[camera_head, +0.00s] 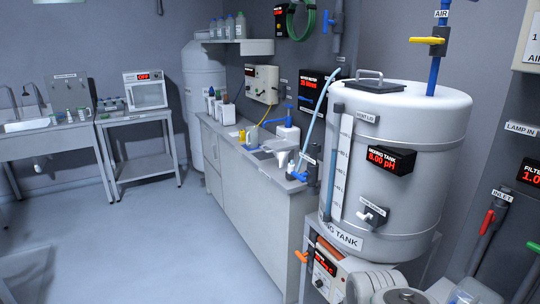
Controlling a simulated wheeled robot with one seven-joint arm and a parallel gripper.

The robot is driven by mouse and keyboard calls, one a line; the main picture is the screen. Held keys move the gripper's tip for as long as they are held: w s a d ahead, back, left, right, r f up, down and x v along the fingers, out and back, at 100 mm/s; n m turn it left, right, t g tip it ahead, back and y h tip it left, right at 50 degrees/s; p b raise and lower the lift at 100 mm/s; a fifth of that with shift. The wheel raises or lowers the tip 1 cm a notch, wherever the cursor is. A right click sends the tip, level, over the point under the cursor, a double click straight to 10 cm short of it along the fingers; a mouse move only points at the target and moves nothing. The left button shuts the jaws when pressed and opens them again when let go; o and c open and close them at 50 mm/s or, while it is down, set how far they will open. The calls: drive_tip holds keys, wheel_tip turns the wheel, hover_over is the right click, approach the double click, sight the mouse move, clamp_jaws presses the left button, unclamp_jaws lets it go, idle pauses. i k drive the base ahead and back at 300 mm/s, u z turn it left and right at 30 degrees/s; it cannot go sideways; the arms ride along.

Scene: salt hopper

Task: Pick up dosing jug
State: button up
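No vessel in view can be read for certain as the dosing jug. A small white jug-like vessel (282,158) stands on the grey counter (233,140), near its front right end, just left of the mixing tank. It is small in the picture and its handle cannot be made out. A larger white container (288,135) stands behind it against the wall. My gripper's fingers do not show. Rounded white parts at the bottom, right of centre, look like my arm, but I cannot be sure.
The large white mixing tank (410,130) stands right of the counter, with valves and pipes around it. Bottles (217,104) and a yellow item (242,136) stand further along the counter. A sink bench and oven table (140,115) are at far left. The floor (150,235) before the counter is clear.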

sight(252, 133)
drive_tip(key=u, duration=0.25)
drive_tip(key=i, duration=2.55)
drive_tip(key=u, duration=1.25)
drive_tip(key=i, duration=1.15)
drive_tip(key=u, duration=0.35)
